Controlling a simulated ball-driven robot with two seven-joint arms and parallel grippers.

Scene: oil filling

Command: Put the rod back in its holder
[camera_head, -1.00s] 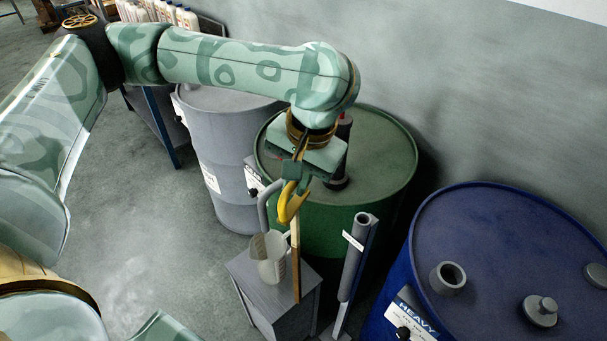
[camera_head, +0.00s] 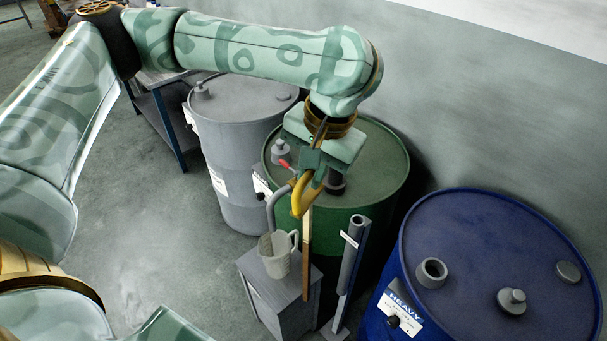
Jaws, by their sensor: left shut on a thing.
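My left gripper (camera_head: 309,181) is shut on the rod's yellow hooked handle. The rod (camera_head: 307,252) is long, thin and brown, and hangs close to upright below the gripper. The holder appears to be the upright grey tube (camera_head: 352,258) with a small white label and an open top, on a stand just right of the rod. The rod is outside the tube, with a small gap between them in the picture. The rod's lower end shows beside the grey cabinet. My right gripper is not in view.
A measuring jug (camera_head: 276,257) stands on a grey cabinet (camera_head: 255,277) left of the rod, beneath a grey spout. A green drum (camera_head: 385,160) stands behind, a blue drum (camera_head: 470,235) to the right and a grey drum (camera_head: 225,150) at back left. Floor at left is clear.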

